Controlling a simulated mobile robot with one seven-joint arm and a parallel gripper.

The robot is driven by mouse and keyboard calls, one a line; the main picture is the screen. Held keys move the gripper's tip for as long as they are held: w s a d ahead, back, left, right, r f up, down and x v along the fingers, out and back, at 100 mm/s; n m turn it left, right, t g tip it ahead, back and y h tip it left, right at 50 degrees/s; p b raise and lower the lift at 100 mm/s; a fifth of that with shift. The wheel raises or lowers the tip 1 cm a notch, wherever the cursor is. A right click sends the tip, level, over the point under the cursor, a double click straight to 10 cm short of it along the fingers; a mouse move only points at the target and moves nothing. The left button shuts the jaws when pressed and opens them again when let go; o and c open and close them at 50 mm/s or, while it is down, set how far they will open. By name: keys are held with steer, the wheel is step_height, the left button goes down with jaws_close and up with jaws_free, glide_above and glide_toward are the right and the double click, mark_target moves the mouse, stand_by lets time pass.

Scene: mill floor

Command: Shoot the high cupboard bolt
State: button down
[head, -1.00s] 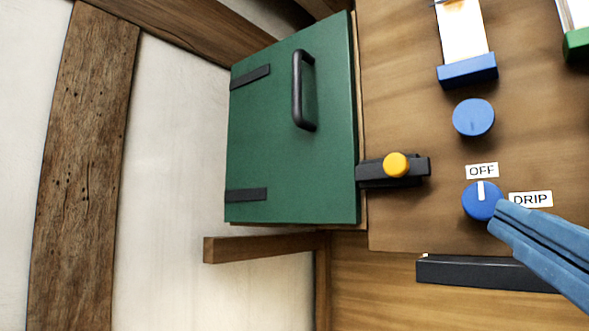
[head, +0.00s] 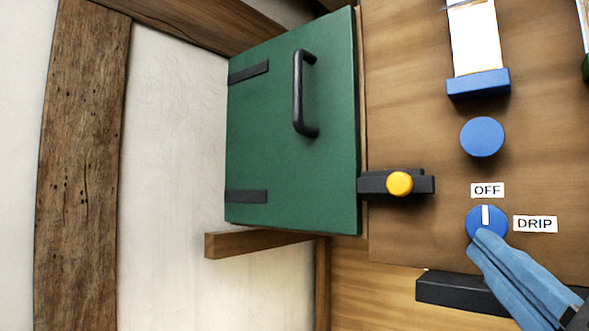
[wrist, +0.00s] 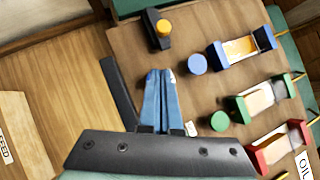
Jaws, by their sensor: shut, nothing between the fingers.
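The high cupboard's green door (head: 290,140) is closed, with a black handle (head: 299,92). Its bolt (head: 423,184) is a black bar with a yellow knob (head: 399,183) at the door's right edge. The bolt (wrist: 153,17) and its yellow knob (wrist: 163,27) show at the top of the wrist view. My gripper (head: 480,238), with blue fingers, is shut and empty, below and to the right of the bolt. Its tips overlap the lower edge of the blue dial in the head view; contact cannot be told. The wrist view shows the gripper (wrist: 160,75) well apart from the bolt.
The blue dial (head: 487,221) points up towards the OFF label (head: 487,190); a DRIP label (head: 535,224) is at its right. A plain blue knob (head: 482,137) and blue-based sight glass (head: 478,84) are above. A black ledge (head: 445,288) lies below. Green (wrist: 262,98) and red (wrist: 282,146) units stand further right.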

mark_target(389, 185)
steer(key=w+a+r+p, duration=0.1)
steer(key=w+r+p, duration=0.2)
steer(key=w, duration=0.5)
steer(key=shift+w+r+p, duration=0.15)
steer(key=shift+r+p, duration=0.25)
steer(key=shift+p, duration=0.5)
steer(key=shift+w, duration=0.1)
steer(key=w+a, duration=0.1)
steer(key=a, duration=0.1)
steer(key=w+a, duration=0.1)
steer(key=w, duration=0.1)
steer(key=shift+a+b, duration=0.35)
